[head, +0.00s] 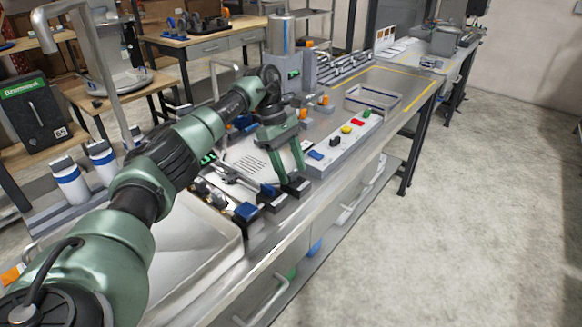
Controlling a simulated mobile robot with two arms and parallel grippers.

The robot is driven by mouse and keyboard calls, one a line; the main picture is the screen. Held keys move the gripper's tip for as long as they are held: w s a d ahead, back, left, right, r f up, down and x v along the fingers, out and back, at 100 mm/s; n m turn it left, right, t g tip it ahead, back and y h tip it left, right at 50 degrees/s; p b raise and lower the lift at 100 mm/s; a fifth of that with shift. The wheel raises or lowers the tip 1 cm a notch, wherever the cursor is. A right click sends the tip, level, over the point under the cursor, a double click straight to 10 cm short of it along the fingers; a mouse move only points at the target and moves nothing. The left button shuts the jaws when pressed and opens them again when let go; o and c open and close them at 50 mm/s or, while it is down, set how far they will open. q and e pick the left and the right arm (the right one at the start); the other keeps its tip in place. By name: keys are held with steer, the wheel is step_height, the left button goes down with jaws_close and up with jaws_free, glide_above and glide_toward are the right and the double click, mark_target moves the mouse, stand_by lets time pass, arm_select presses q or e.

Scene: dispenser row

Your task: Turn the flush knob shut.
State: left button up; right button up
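My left gripper (284,186) hangs fingers-down over the front part of the steel bench, its two green fingers apart with nothing seen between them. Small blue and black parts lie close to its tips; I cannot tell whether it touches them. To its right is a pale control strip (330,163) with a row of small colored pieces: a blue one (316,155), a black one (334,141), a yellow one (346,129), a red one (358,122) and a green one (367,113). I cannot tell which piece is the flush knob or how it is turned. My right gripper is out of view.
A grey dispenser with a steel cylinder (281,36) stands behind my wrist. A clear tray (373,97) sits farther along the bench. A shallow white basin (190,246) is under my forearm. White bottles (71,183) stand at left. The floor at right is clear.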

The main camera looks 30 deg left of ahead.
arm_select(q)
steer(key=v, duration=0.7)
steer(key=shift+r+b, duration=0.4)
steer(key=shift+a, duration=0.1)
